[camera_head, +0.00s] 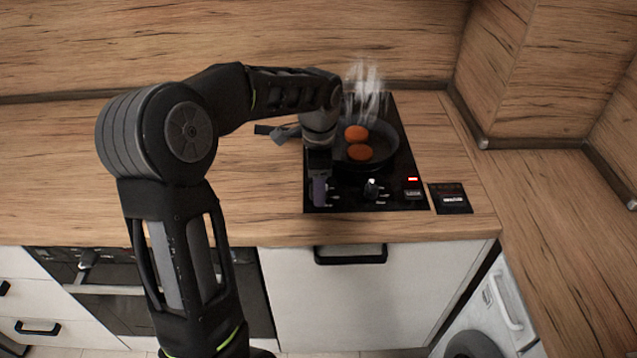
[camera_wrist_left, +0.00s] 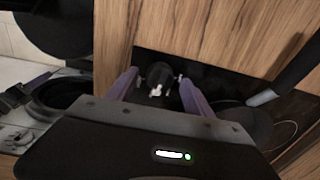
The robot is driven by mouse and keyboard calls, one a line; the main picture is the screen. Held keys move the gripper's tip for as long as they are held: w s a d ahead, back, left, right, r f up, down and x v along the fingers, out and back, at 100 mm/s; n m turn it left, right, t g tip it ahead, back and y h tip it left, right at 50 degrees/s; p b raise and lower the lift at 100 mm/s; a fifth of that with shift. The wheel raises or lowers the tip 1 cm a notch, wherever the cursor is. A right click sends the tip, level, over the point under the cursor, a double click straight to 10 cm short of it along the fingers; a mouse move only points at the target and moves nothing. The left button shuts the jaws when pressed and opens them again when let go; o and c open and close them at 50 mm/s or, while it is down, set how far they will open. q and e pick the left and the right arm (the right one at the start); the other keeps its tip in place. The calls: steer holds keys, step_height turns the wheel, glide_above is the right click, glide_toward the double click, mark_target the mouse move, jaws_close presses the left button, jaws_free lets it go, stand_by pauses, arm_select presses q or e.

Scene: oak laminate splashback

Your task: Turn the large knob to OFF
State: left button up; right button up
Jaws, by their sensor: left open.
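A black cooktop (camera_head: 398,201) is set into the wooden counter. One dark knob (camera_head: 371,188) with a pale pointer shows on its front strip. My left gripper (camera_head: 319,190) points down over the front left of the cooktop, to the left of that knob. In the left wrist view my left gripper (camera_wrist_left: 159,78) is open, with its purple fingers apart on either side of a dark knob (camera_wrist_left: 158,74) with a white mark. I cannot tell whether contact is made, or whether this is the same knob. My right gripper is out of view.
A dark frying pan (camera_head: 382,148) with two orange-brown patties (camera_head: 358,142) steams behind the knob strip. A lit red display (camera_head: 412,180) and a small black panel (camera_head: 452,199) are on the right. The wooden counter (camera_head: 60,170) is clear on the left.

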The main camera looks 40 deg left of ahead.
arm_select(q)
steer(key=shift+f, duration=0.35)
steer(key=shift+c, duration=0.6)
jaws_close()
